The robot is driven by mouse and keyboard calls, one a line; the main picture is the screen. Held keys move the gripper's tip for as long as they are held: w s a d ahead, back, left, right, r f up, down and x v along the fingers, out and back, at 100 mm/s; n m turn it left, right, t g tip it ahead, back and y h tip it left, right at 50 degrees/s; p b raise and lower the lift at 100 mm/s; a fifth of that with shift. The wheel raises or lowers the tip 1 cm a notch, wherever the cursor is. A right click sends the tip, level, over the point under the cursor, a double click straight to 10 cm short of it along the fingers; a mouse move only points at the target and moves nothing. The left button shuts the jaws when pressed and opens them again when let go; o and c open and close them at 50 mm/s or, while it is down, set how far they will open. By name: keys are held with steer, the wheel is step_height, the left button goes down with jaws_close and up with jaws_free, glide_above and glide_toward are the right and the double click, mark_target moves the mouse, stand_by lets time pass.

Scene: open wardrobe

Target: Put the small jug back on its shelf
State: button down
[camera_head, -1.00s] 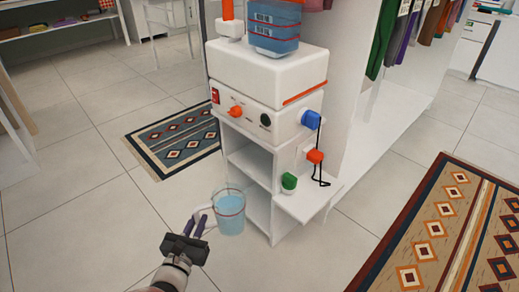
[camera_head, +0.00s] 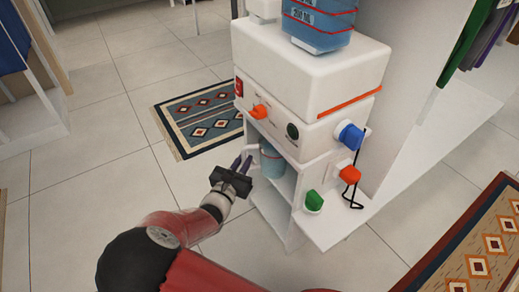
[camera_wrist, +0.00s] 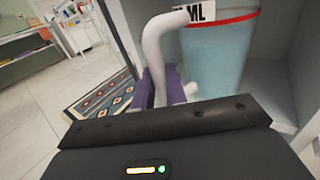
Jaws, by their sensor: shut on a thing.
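The small jug (camera_head: 272,162), clear with bluish contents, a red rim line and a white handle, is inside the upper open compartment of the white cabinet. It looks upright. My gripper (camera_head: 243,163) is at the compartment's open front, its purple fingers shut on the jug's handle. In the wrist view the jug (camera_wrist: 216,58) fills the upper right, with the fingers (camera_wrist: 162,88) around the lower handle. The shelf board (camera_head: 285,185) lies under the jug. I cannot tell whether the jug's base touches it.
The white machine (camera_head: 300,85) on the cabinet carries a large blue measuring container (camera_head: 318,25). Blue (camera_head: 350,136), orange (camera_head: 349,175) and green (camera_head: 314,201) parts stick out on its right, above a low side ledge (camera_head: 340,215). A patterned rug (camera_head: 200,118) lies behind on clear floor.

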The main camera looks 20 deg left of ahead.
steer(key=w+d+f, duration=0.1)
steer(key=w+f, duration=0.2)
steer(key=w, duration=0.6)
steer(key=shift+w+f+b, duration=0.15)
steer(key=shift+w+b, duration=0.05)
steer(key=shift+b, duration=0.25)
steer(key=shift+f, duration=0.1)
steer(key=shift+f, duration=0.1)
steer(key=c, duration=1.4)
jaws_free()
steer(key=shift+c, duration=0.2)
steer(key=s+a, duration=0.1)
steer(key=s, duration=1.1)
steer(key=shift+a+p, duration=0.15)
steer(key=shift+p, duration=0.15)
